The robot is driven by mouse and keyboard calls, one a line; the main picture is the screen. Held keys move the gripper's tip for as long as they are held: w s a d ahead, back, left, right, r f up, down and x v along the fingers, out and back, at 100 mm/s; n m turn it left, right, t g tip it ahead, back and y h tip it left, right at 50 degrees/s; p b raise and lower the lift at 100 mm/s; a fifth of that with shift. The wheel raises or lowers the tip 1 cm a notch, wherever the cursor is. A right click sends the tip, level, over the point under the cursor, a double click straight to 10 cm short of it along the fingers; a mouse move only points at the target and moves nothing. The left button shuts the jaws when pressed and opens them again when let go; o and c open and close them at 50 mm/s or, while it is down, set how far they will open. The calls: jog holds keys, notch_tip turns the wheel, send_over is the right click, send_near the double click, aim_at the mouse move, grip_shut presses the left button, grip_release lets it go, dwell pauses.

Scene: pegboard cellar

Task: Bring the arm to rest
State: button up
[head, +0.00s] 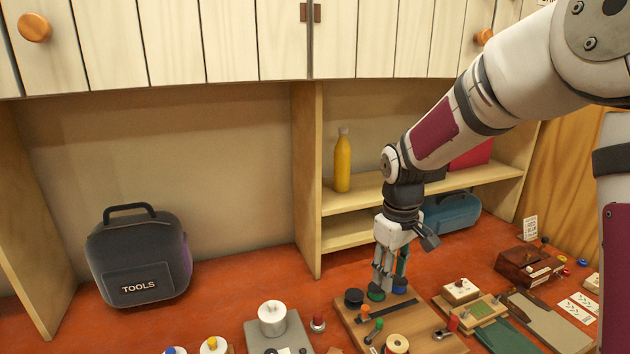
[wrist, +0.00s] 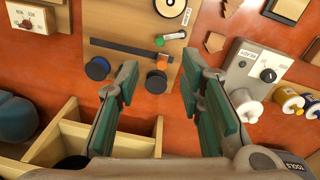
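My gripper (head: 385,288) hangs pointing down above the back part of a wooden board (head: 345,312) on the red-orange bench. In the wrist view my gripper (wrist: 160,88) has its two green-padded fingers wide apart with nothing between them. The fingers look clear of these parts, but the exact height is hard to tell. My arm reaches in from the upper right in the head view.
A shelf unit with a yellow bottle (head: 343,162) and a blue case (head: 452,213) stands just behind my gripper. Cabinets (head: 230,40) hang above. A black tool bag (head: 139,258) stands left. Grey panels (head: 290,332) and a brown box (head: 528,264) flank the board.

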jog(key=s+r+m+t, duration=0.2)
jog(key=s+r+m, duration=0.1)
jog(key=s+r, duration=0.85)
jog(key=s+r+m+t, duration=0.3)
jog(key=s, duration=1)
jog(key=shift+s+d+r, duration=0.25)
jog(key=shift+s+d, duration=0.05)
jog(key=shift+d, duration=0.15)
